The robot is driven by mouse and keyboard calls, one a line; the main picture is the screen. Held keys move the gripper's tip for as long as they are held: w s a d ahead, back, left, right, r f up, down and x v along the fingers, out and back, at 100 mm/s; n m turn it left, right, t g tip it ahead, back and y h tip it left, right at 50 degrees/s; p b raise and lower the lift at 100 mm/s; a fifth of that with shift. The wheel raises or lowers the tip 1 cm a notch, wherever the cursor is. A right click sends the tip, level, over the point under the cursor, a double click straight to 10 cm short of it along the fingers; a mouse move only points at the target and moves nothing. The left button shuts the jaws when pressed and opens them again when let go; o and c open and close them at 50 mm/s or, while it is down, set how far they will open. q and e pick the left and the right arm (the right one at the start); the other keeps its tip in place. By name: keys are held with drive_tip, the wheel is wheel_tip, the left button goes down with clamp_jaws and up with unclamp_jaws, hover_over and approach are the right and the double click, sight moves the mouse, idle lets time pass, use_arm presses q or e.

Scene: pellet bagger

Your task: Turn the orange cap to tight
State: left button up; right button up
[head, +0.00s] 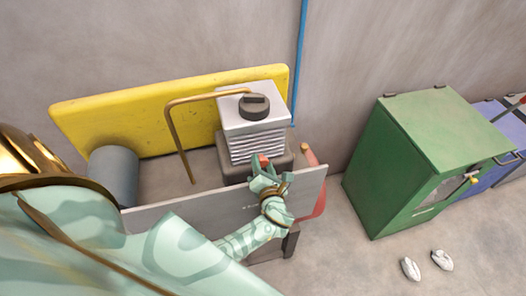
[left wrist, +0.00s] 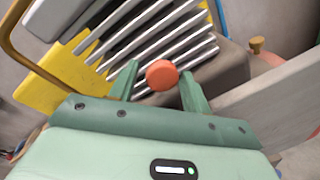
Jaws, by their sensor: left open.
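The orange cap (left wrist: 162,75) is a small round disc on the lower front of the finned grey machine (head: 255,140). In the head view the cap (head: 263,158) shows as a small orange-red spot at my left gripper. My left gripper (head: 264,170) is open in front of the machine. In the left wrist view the two green fingers of my left gripper (left wrist: 160,82) stand on either side of the cap, with a gap visible at least on the left. Whether the fingertips touch it cannot be told. My right gripper is not in view.
A grey panel (head: 310,186) stands upright in front of the machine. A bent brown pipe (head: 172,125) and a yellow board (head: 110,110) are behind and left. A green cabinet (head: 400,165) stands right, with two pale objects (head: 410,268) on the floor before it.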

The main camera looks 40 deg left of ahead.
use_arm(q)
drive_tip(key=shift+s+d+f, duration=0.1)
drive_tip(key=shift+s+f, duration=0.05)
drive_tip(key=shift+f, duration=0.15)
